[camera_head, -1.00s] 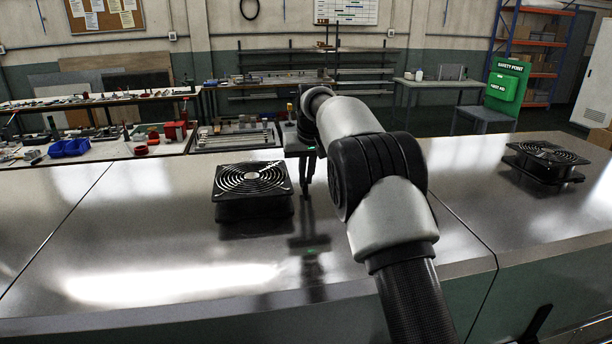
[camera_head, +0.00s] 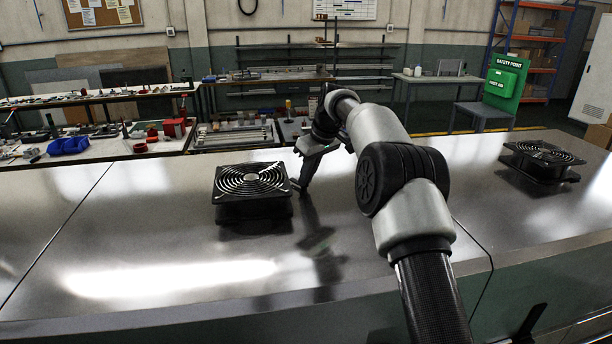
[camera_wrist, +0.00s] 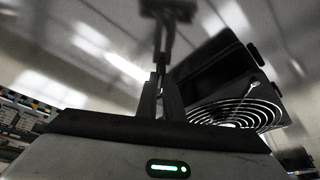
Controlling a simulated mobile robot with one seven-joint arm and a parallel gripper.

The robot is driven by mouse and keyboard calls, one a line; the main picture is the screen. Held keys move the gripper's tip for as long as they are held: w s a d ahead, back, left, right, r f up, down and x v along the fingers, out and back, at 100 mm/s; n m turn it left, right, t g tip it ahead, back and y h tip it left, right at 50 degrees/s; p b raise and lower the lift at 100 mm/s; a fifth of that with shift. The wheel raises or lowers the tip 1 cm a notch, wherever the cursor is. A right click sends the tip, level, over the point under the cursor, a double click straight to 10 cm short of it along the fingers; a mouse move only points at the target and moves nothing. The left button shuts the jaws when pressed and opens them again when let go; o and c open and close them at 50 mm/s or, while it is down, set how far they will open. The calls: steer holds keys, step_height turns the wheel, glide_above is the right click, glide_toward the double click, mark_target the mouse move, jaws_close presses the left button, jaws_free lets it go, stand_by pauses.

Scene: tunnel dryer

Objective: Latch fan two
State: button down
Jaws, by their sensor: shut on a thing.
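A square black fan with a round ringed guard (camera_head: 251,182) sits on the metal top of the dryer, left of my arm. My gripper (camera_head: 303,188) is tilted down at the fan's right side, its fingertips low over the metal. In the wrist view the fingers (camera_wrist: 160,72) are close together, beside the fan's dark side, with the ringed guard (camera_wrist: 235,113) to the right. The jaws are shut on a small part at the fan's side, which I take to be its latch; the fingers hide it. A second black fan (camera_head: 543,157) stands far right.
The shiny metal top (camera_head: 140,230) is clear around the left fan, with a seam on either side.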

steer(key=shift+w+n+g+y, duration=0.15)
steer(key=shift+n+g+y, duration=0.2)
steer(key=shift+n, duration=0.85)
steer(key=c, duration=1.9)
jaws_free()
steer(key=shift+r, duration=0.1)
